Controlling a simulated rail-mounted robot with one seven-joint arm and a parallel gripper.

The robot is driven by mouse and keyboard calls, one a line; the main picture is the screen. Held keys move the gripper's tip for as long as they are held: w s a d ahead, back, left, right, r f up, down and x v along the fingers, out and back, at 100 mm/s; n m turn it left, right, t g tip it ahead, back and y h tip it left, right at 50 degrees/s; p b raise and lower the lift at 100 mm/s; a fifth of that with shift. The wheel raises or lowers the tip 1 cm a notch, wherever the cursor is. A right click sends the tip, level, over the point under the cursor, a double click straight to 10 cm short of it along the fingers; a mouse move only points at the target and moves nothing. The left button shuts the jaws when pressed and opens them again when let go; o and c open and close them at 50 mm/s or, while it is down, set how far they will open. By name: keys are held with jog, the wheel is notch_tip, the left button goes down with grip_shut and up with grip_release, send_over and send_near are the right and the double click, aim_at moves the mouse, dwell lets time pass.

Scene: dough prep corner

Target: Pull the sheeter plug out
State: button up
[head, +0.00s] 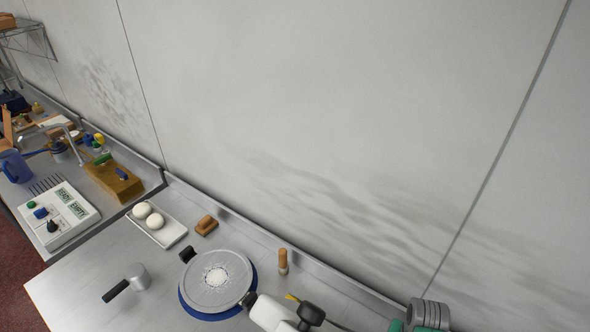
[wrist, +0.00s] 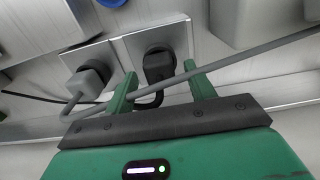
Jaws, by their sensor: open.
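In the wrist view a black plug (wrist: 157,66) sits in a wall socket, and a black cord runs from its lower end. A grey plug (wrist: 88,78) sits in a socket plate to its left, with a grey cable (wrist: 240,63) looping from it to the right. I cannot tell by any label which one is the sheeter's. My gripper (wrist: 160,74) is open, its two green fingers on either side of the black plug's lower part. The grey cable passes across the gap between the fingers. No grip on either plug shows. The sockets do not show in the head view.
The grey cable crosses close to my fingers.

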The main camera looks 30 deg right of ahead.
jog(key=shift+f, duration=0.8)
jog(key=shift+r, duration=0.1)
dwell(0.6)
grip_shut()
jog(key=shift+r+p, duration=3)
jog(key=shift+p, duration=0.1)
